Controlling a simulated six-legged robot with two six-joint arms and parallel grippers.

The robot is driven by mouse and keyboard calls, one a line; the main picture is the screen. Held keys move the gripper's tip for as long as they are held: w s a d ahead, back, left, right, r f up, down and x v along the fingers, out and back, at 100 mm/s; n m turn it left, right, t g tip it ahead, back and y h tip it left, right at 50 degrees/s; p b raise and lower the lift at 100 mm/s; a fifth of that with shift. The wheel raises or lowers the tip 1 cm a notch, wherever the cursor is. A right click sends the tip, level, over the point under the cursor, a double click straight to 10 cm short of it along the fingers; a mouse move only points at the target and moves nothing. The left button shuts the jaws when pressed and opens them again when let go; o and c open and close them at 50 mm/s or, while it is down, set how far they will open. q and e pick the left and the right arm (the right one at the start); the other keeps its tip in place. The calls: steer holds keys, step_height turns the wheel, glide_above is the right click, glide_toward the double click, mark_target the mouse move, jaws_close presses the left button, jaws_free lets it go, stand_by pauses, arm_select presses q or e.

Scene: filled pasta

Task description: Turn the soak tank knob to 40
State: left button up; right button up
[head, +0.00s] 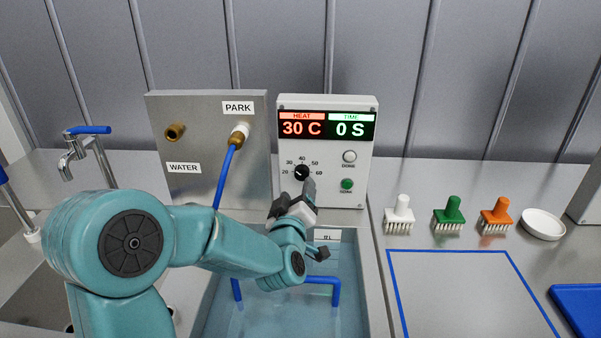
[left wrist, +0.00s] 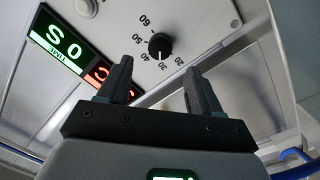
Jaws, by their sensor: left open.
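The black soak tank knob (head: 302,172) is on the front of a white control box (head: 330,193), inside a printed scale from 20 to 60. Its white pointer mark faces 30, and the red HEAT display (head: 302,128) reads 30 C. My left gripper (head: 294,199) is just in front of and below the knob in the head view, empty. In the left wrist view its two dark fingers (left wrist: 158,72) are spread apart. The knob (left wrist: 160,46) shows between and beyond the fingertips, apart from them. My right gripper is out of view.
A water-filled tank (head: 378,312) stands below the box. A blue hose (head: 226,172) hangs from the PARK fitting on a grey panel (head: 198,140). DONE (head: 349,156) and green SONIC (head: 347,184) buttons sit right of the knob. Brushes (head: 448,213) and a white dish (head: 543,224) stand further right.

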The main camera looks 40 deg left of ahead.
mark_target(301, 175)
arm_select(q)
steer(key=x, duration=0.6)
steer(key=shift+w+a+p, duration=0.25)
steer(key=shift+a+p, duration=0.05)
steer(key=shift+p, duration=0.05)
steer(key=c, duration=1.1)
